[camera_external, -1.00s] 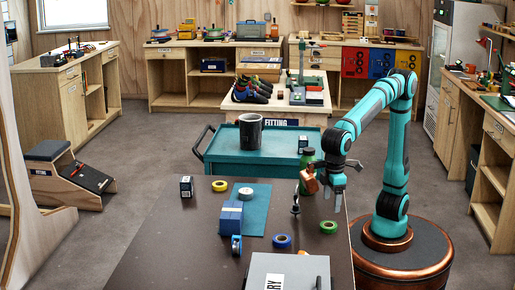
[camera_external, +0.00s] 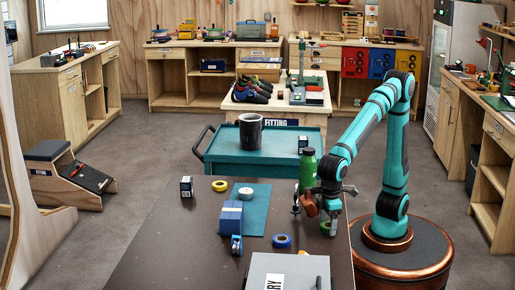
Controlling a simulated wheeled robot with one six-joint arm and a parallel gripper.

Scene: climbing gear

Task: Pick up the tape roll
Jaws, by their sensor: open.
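Several tape rolls lie on the dark table. The green roll (camera_external: 324,227) is at the right edge, partly hidden by my gripper (camera_external: 331,220). My gripper is open and points down right over the green roll; I cannot tell whether its fingers are around it or just above it. A blue roll (camera_external: 281,240) lies a little to the left. A yellow roll (camera_external: 219,185) and a white roll (camera_external: 245,191) lie farther back left.
A green bottle (camera_external: 307,168) stands just behind my gripper. Blue boxes (camera_external: 231,217) and a blue item (camera_external: 236,245) stand at the left on and beside a teal mat (camera_external: 258,205). A grey case (camera_external: 290,272) is at the front. A small box (camera_external: 186,187) stands at the back left.

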